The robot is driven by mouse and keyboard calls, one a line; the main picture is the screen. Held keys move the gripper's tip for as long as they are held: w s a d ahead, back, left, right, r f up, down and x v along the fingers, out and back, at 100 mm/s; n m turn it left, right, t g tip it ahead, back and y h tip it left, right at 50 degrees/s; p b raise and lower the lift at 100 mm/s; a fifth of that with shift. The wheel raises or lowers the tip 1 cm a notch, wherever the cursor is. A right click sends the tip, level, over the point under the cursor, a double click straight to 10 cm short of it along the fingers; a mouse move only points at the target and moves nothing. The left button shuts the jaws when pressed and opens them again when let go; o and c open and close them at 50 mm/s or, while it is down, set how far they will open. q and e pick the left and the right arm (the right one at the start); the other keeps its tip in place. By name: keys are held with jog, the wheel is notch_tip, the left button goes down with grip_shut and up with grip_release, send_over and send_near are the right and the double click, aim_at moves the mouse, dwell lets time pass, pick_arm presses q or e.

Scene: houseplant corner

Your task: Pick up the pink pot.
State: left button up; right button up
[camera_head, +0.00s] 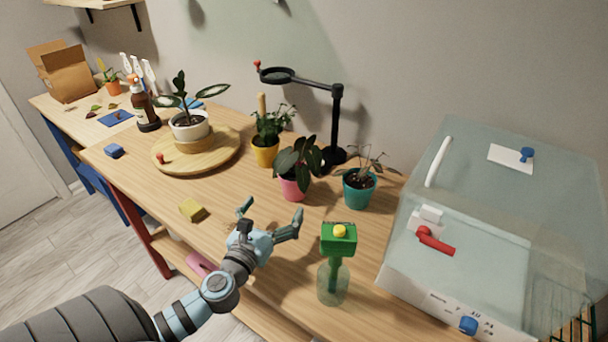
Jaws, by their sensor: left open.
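The pink pot (292,189) stands upright on the wooden table and holds a plant with dark broad leaves (299,158). The leaves hide part of its rim. My left gripper (271,207) is in front of the pot, toward the table's near edge. Its two fingers are spread apart with nothing between them. The fingertips point toward the pot and look apart from it. My right gripper does not show.
A yellow pot (265,154) stands to the left of the pink pot and a teal pot (358,192) to its right. A black stand (336,125) rises behind. A green-topped bottle (334,278) stands at the front. A yellow block (192,210) lies at left, near bare table.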

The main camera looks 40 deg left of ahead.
aim_at(286, 181)
pick_arm(q)
jog(key=shift+n+y, duration=0.3)
jog(key=x, duration=0.7)
jog(key=shift+w+a+r, duration=0.15)
jog(key=shift+w+a, duration=0.15)
jog(key=shift+a, duration=0.2)
jog(key=x, duration=0.6)
jog(key=shift+w+d+f, duration=0.15)
jog(key=shift+d+f, duration=0.1)
jog(key=c, duration=1.5)
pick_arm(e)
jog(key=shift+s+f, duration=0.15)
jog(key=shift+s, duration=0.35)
pick_arm(q)
jog(key=shift+r, duration=0.1)
notch_tip(286, 181, up, 20)
jog(key=p, duration=1.3)
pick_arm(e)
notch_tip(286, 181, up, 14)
